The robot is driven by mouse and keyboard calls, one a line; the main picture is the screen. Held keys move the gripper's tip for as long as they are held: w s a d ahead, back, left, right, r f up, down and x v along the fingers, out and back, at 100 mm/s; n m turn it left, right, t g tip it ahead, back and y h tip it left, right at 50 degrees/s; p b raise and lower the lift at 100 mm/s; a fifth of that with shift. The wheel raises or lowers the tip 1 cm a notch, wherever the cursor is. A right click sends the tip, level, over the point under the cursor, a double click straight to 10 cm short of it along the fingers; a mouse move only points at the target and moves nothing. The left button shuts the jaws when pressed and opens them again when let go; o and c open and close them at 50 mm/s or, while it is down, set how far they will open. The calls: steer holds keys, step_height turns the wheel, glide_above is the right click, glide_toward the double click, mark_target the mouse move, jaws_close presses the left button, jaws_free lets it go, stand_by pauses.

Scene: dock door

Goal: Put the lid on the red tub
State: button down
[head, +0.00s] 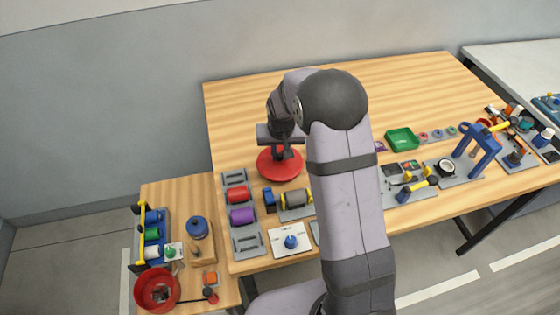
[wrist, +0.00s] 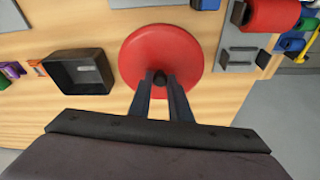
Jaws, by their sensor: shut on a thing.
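The lid is a round red disc (head: 281,164) over the left part of the large wooden table. It also shows in the wrist view (wrist: 175,48), with a small dark knob between my fingers. My gripper (head: 279,153) points down and is shut on this knob; its fingers also show in the wrist view (wrist: 160,82). I cannot tell whether the lid touches the table or hangs just above it. The red tub (head: 140,290) is open at the top and stands on the small side table at the lower left, well apart from the lid.
Red and purple rolls (head: 240,216) sit in grey holders near the lid. A blue round pot (head: 197,227) and a rack with coloured spools (head: 152,235) stand by the tub. A black tray (wrist: 80,72) is near the lid. The table's back is clear.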

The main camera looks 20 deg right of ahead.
mark_target(280, 156)
step_height(280, 156, up, 6)
steer(key=shift+b, duration=0.75)
steer(key=w+a+f+n+b, duration=0.15)
steer(key=a+b, duration=0.35)
steer(key=a, duration=0.7)
steer(key=w+a+f+b, duration=0.15)
steer(key=a+b, duration=0.45)
steer(key=a, duration=0.6)
steer(key=s+a+f+n+g+y+b, duration=0.1)
steer(key=s+a+f+n+y+b, duration=0.2)
steer(key=s+a+f+n, duration=0.7)
steer(key=s+a+f+b, duration=0.2)
steer(key=s+a+f, duration=1.1)
steer(key=a+f, duration=0.1)
steer(key=shift+s+a+f, duration=0.3)
steer(key=shift+a, duration=0.45)
steer(key=shift+n, duration=0.25)
steer(key=shift+f+b, duration=1.75)
steer(key=shift+f, duration=0.5)
steer(key=shift+f+b, duration=0.45)
steer(key=shift+f, duration=0.45)
